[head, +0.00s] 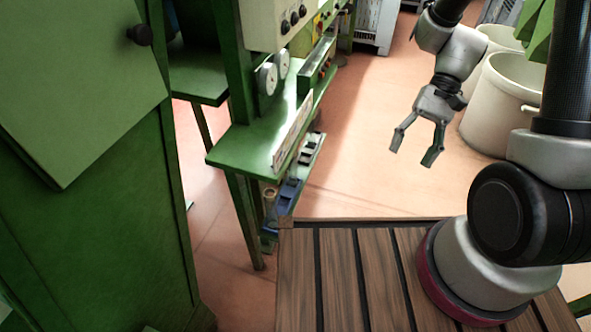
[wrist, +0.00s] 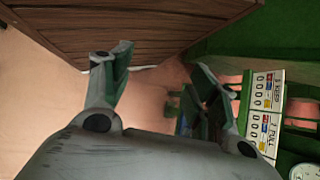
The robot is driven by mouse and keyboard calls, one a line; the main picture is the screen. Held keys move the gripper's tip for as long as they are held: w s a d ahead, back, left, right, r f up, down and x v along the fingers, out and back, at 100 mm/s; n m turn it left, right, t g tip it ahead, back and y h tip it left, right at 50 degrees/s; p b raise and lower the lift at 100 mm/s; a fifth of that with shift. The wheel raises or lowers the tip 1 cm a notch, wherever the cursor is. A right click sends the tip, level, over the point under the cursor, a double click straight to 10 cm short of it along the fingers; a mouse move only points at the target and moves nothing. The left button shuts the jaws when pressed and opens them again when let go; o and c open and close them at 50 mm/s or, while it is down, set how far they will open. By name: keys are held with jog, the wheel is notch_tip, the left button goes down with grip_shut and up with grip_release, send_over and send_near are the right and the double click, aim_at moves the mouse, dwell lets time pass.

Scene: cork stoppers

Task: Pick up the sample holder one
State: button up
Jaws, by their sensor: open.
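My gripper (head: 415,152) is open and empty in the head view, hanging above the bare floor right of the green bench. In the wrist view my gripper (wrist: 161,72) also shows its two fingers spread, with nothing held between them. No thing is clearly marked as sample holder one. A low shelf under the bench carries a blue item (head: 289,194) and a small tan, cylinder-like item (head: 270,194), both left of my gripper and well apart from it. I cannot tell whether either is the sample holder. Small items behind the right finger in the wrist view are unclear.
The green bench (head: 236,152) overhangs the low shelf. A green cabinet (head: 90,230) stands at the left. Pale bins (head: 497,105) stand right of my gripper. The reddish floor (head: 350,170) between bench and bins is free. A panel with printed labels (wrist: 262,110) shows in the wrist view.

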jog(key=w+a+f+m+y, duration=0.2)
jog(key=a+f+m+y, duration=0.6)
jog(key=a+f, duration=0.8)
jog(key=m+t+y, duration=0.2)
jog(key=m+t, duration=1.1)
jog(key=t, duration=0.3)
send_near(293, 165)
notch_tip(293, 165, down, 3)
jog(key=w+a, duration=0.2)
jog(key=a, duration=0.1)
jog(key=shift+w+a+r+t, duration=0.25)
jog(key=shift+w+a, duration=0.1)
jog(key=shift+w, duration=0.15)
jog(key=shift+w+a+r+t, duration=0.15)
jog(key=shift+w+a+r, duration=0.1)
jog(key=shift+w+a, duration=0.2)
jog(key=x, duration=0.5)
jog(key=shift+w+d+f, duration=0.1)
jog(key=shift+w+f, duration=0.05)
jog(key=shift+w, duration=0.15)
jog(key=c, duration=1.1)
